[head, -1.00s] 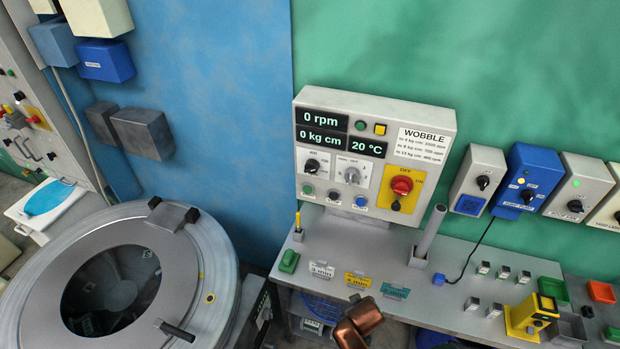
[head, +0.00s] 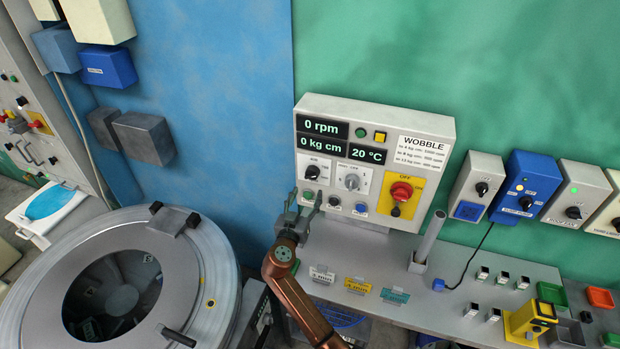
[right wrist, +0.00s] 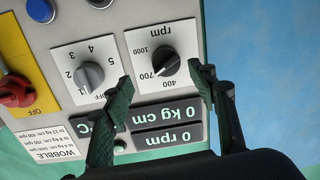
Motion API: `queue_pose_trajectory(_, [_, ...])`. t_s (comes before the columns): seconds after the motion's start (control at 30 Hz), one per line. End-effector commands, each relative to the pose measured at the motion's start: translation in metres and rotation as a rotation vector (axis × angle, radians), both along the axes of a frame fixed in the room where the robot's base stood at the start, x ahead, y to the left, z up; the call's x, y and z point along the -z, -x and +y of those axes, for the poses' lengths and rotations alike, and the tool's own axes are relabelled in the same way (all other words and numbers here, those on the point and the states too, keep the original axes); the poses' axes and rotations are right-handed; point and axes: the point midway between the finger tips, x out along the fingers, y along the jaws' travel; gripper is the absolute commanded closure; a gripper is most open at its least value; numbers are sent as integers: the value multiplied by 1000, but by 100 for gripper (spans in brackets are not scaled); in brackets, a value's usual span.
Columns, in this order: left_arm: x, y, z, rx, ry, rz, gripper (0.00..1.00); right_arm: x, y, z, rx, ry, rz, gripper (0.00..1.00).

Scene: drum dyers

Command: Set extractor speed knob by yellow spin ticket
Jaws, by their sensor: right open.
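The extractor speed knob (head: 312,172) is a black knob on a white plate on the grey control panel. In the right wrist view, upside down, this knob (right wrist: 166,63) has an rpm scale marked 400, 700 and 1000; I cannot tell its exact setting. My right gripper (head: 305,198) is open and empty, just below the knob in the head view. In the wrist view its fingers (right wrist: 163,84) stand apart on either side of the knob's plate, with no visible contact. The yellow ticket (head: 357,285) stands on the bench; its print is too small to read. My left gripper is out of view.
A grey selector knob (head: 352,182) and a red OFF switch (head: 401,191) sit right of the speed knob. The display (head: 322,127) reads 0 rpm. White (head: 321,275) and teal (head: 394,295) tickets flank the yellow one. The drum (head: 215,260) stands at left.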

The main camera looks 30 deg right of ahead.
Motion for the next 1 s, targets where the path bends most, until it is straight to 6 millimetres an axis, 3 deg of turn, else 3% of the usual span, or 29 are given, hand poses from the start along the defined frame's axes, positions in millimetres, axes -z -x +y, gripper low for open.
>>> queue_pose_trajectory(0.17, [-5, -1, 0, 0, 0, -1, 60, -13, -17, 0, -7, 22, -30, 47])
queue_pose_trajectory(0.6, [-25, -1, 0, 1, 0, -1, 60, -13, -58, -46, -6, 20, -30, 47])
queue_pose_trajectory(1.0, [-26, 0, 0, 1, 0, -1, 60, -11, -62, -50, -6, 17, -29, 49])
